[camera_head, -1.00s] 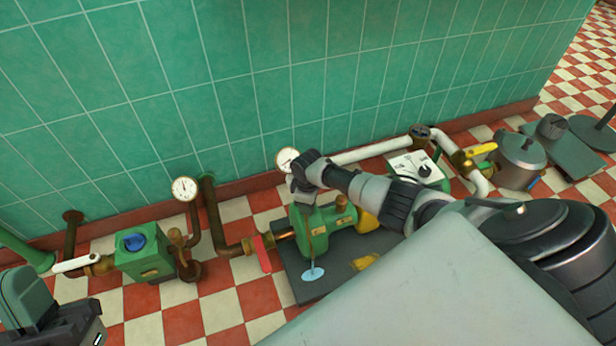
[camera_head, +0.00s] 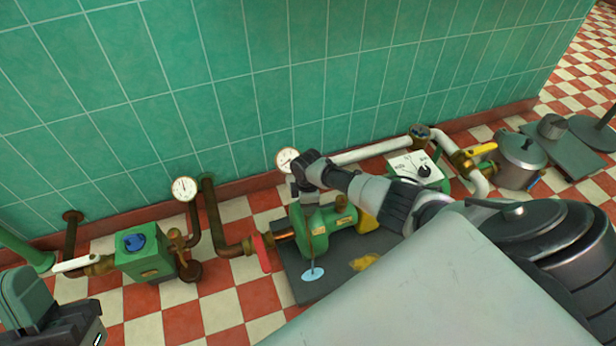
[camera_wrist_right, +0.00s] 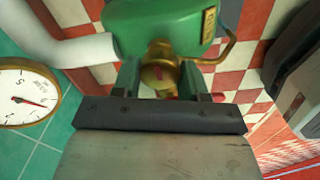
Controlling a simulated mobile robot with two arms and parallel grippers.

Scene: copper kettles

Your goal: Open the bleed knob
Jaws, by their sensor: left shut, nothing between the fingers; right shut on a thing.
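The green pump (camera_head: 326,232) stands on a dark base plate near the wall and also shows in the right wrist view (camera_wrist_right: 160,22). The brass bleed knob (camera_wrist_right: 158,72) is on the pump, between the fingers of my right gripper (camera_wrist_right: 161,82), which is shut on it. In the head view my right gripper (camera_head: 303,188) reaches the pump's left end from above; the knob is hidden there. My left gripper (camera_head: 45,312) is shut and empty at the lower left, away from the pump.
Gauges (camera_head: 184,189) and pipes (camera_head: 215,215) line the tiled wall. A red handle (camera_head: 262,253) sits left of the pump. A light-blue patch (camera_head: 313,274) is on the dark plate (camera_head: 335,284). A green box with a blue knob (camera_head: 134,241) stands at left.

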